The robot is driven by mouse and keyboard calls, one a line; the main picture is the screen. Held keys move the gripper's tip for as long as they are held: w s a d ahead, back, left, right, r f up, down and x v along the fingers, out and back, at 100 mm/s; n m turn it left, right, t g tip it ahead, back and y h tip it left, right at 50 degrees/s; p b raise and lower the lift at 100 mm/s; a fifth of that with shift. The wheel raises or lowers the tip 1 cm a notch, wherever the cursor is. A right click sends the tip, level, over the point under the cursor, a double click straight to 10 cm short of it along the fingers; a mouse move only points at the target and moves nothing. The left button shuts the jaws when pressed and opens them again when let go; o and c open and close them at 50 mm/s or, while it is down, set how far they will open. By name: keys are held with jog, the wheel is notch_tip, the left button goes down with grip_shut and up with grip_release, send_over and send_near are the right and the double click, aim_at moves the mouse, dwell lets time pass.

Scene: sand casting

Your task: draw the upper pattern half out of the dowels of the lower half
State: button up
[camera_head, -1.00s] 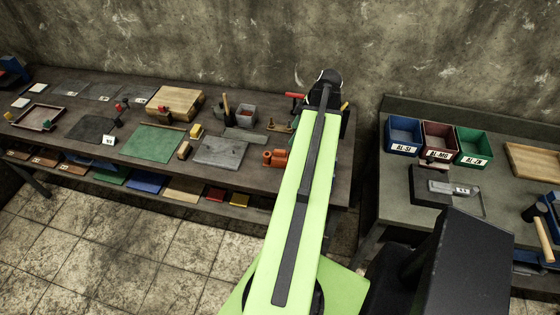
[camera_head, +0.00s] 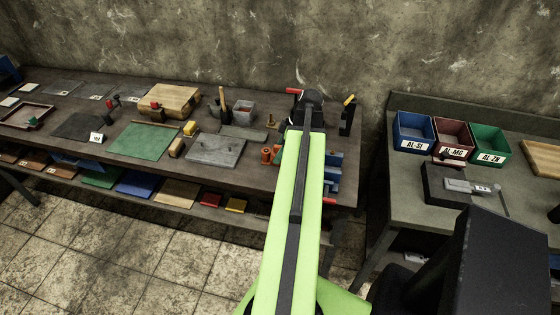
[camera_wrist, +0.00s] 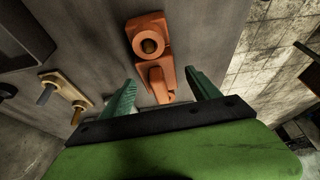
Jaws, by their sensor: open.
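An orange pattern (camera_head: 270,154) stands on the left bench, just left of my arm in the head view. In the wrist view it shows as an orange body with a round boss and hole (camera_wrist: 148,42) and a narrower blocky part (camera_wrist: 157,82) towards me. I cannot tell the upper half from the lower half, and no dowels show. My gripper (camera_wrist: 161,78) is open, its green fingers on either side of the narrower part, with gaps to it. In the head view my arm hides the gripper.
A grey plate (camera_head: 216,149) lies left of the pattern. A small tan board with dark pegs (camera_wrist: 66,89) lies to the left in the wrist view. A blue tool (camera_head: 333,170) sits near the bench's right end. Labelled bins (camera_head: 413,130) stand on the right bench.

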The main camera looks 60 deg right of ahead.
aim_at(276, 146)
jog(key=c, duration=1.5)
jog(key=shift+r+p, duration=0.6)
jog(key=shift+p, duration=0.15)
jog(key=shift+c, duration=0.2)
notch_tip(276, 146, up, 4)
jog(key=p, duration=0.4)
jog(key=s+d+r+p, duration=0.8)
jog(key=r+p, duration=0.1)
jog(key=shift+d, duration=0.2)
